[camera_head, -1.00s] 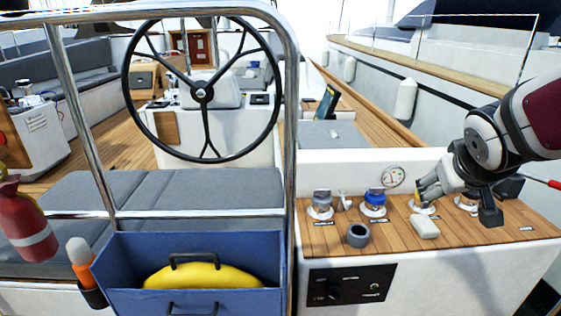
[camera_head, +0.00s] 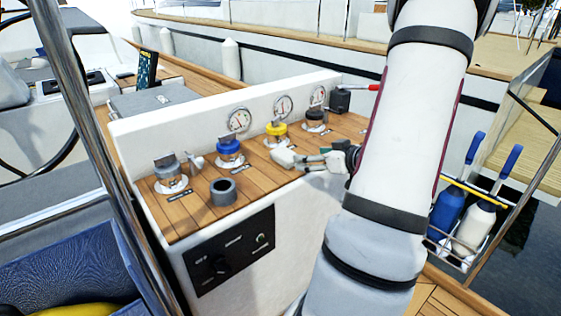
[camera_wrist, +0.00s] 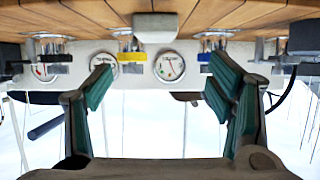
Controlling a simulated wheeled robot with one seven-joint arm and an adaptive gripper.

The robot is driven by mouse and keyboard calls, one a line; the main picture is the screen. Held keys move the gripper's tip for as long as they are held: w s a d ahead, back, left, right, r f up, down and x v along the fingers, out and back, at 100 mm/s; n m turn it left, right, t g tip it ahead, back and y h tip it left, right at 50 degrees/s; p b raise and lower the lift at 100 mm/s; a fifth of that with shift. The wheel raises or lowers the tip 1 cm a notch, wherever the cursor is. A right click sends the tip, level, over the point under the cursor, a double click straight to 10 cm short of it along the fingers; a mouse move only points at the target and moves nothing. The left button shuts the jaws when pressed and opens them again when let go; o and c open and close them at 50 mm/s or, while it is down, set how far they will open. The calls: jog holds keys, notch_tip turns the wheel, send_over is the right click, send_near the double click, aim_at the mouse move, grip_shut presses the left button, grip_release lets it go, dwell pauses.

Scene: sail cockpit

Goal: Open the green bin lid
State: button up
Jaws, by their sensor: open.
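No green bin or green lid shows in either view. My gripper (camera_head: 340,160) reaches over the wooden console top from the right, partly hidden by my arm in the head view. The wrist view shows my gripper (camera_wrist: 163,78) open, its two green-padded fingers wide apart with nothing between them. A small white block (camera_head: 288,158) lies on the console just left of the fingertips. It also shows in the wrist view (camera_wrist: 155,27), beyond the fingertips.
The wooden console (camera_head: 195,208) carries a grey ring (camera_head: 223,191), a blue-capped fitting (camera_head: 229,152), a yellow-capped fitting (camera_head: 276,132) and gauges behind. A steel rail (camera_head: 100,150) stands at left. A rack with blue and white bottles (camera_head: 481,225) is at right.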

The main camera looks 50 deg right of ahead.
jog(key=b, duration=0.2)
send_near(286, 154)
jog(key=x, duration=0.4)
jog(key=shift+a, duration=0.15)
jog(key=b+x, duration=0.1)
jog(key=x, duration=0.1)
jog(key=b+x, duration=0.1)
jog(key=x, duration=0.1)
jog(key=shift+w+d+f, duration=0.15)
jog(key=shift+d+f, duration=0.1)
jog(key=shift+w+d+f, duration=0.1)
jog(key=shift+w+d, duration=0.05)
jog(key=shift+w, duration=0.25)
jog(key=c, duration=1.2)
